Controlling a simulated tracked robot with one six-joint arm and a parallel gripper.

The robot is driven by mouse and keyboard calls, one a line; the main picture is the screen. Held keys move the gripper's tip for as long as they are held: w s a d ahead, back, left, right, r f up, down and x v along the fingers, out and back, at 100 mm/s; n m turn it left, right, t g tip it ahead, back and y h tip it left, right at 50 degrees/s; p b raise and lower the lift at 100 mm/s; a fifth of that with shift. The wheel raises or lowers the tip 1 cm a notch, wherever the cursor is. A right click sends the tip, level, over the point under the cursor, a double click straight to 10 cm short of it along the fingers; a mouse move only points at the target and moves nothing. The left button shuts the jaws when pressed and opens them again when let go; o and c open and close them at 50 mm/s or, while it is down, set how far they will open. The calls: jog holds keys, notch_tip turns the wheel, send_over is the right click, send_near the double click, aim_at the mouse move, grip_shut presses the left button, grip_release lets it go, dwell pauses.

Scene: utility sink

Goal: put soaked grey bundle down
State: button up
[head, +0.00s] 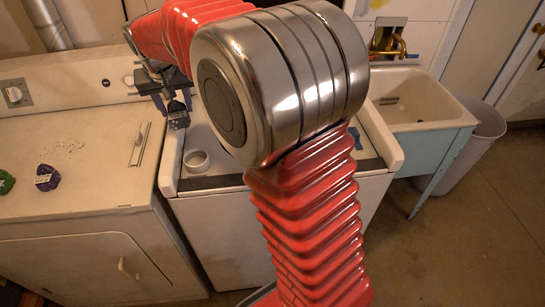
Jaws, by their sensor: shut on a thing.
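My gripper (174,101) is at the upper left of the head view, small and far off, above the back left of the white washer (228,185). It is shut on a small dark grey bundle (179,119), which shows at the fingertips. At this size I cannot tell whether the bundle touches the surface below. My red arm and its large metal joint cover much of the washer top and the middle of the view.
A dryer (75,215) at left bears a purple bundle (47,178) and a green bundle (5,182). A white ring-shaped roll (196,161) lies on the washer. A sink (415,125) with a brass tap (392,45) and a grey bin (478,145) stand at right.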

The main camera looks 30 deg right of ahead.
jog(key=shift+d, duration=0.25)
jog(key=s+d+f+m, duration=0.1)
jog(key=d+f, duration=0.9)
jog(key=d, duration=0.5)
jog(key=s+d+f, duration=0.1)
jog(key=d+f, duration=0.9)
jog(key=d, duration=0.5)
jog(key=shift+s+m+h, duration=0.15)
jog(key=shift+m+h, duration=0.25)
jog(key=shift+f, duration=0.2)
jog(key=shift+f, duration=3.05)
jog(key=shift+f, duration=1.85)
